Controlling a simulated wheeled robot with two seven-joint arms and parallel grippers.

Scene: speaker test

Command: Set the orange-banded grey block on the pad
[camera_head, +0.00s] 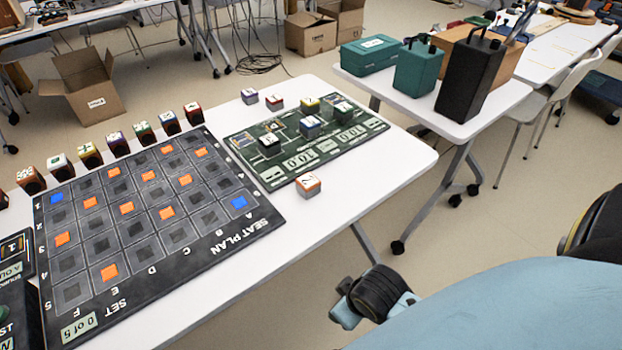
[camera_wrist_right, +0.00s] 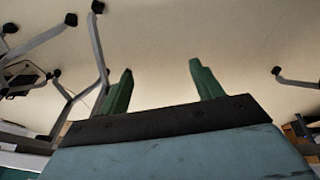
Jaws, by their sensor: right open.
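The orange-banded grey block (camera_head: 308,188) has a white top with a dark mark. Which surface is the pad is not clear; the green board holds several similar blocks with coloured bands. My right gripper (camera_wrist_right: 162,84) shows in the right wrist view, its two green fingers apart with only floor between them. It is far from the block. My left gripper is in neither view.
A black seat plan board (camera_head: 262,226) with orange and blue squares fills the table's left part, with a row of coloured blocks (camera_head: 145,132) behind it. A second table (camera_head: 500,104) carries teal and black cases. Table legs (camera_wrist_right: 103,45) stand near my right gripper.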

